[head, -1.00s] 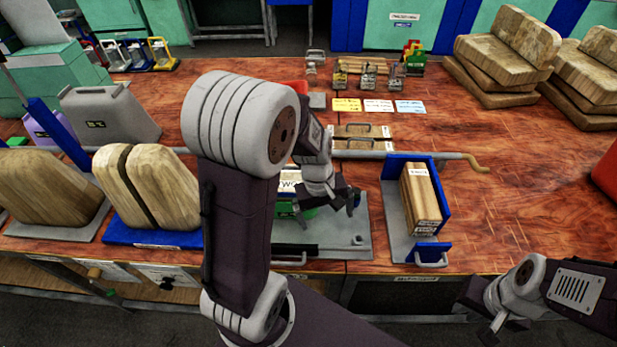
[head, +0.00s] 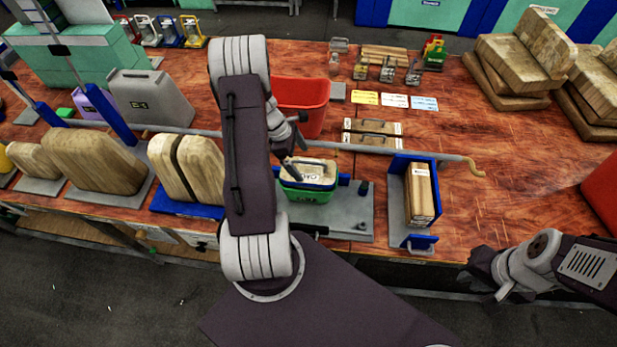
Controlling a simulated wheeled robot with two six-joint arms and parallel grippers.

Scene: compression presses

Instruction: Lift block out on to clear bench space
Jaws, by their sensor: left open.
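A pale block with a dark-lettered label (head: 308,173) sits in a small green holder (head: 308,194) on a grey base plate (head: 345,220), at the middle front of the bench. My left gripper (head: 296,165) is open at the left side of the block, close above the holder. My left arm hides part of it, and I cannot tell whether it touches the block. A wooden block (head: 421,192) stands in a blue and grey press frame (head: 398,215) to the right. My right gripper (head: 482,272) is off the bench's front edge at lower right; its fingers are unclear.
A red bin (head: 318,105) stands behind the green holder. A grey bar (head: 380,150) with a brown crank handle crosses behind the holder and press. Wooden blocks (head: 95,160) stand at left. Bare bench (head: 520,170) lies right of the press. Coloured cards (head: 395,101) lie behind.

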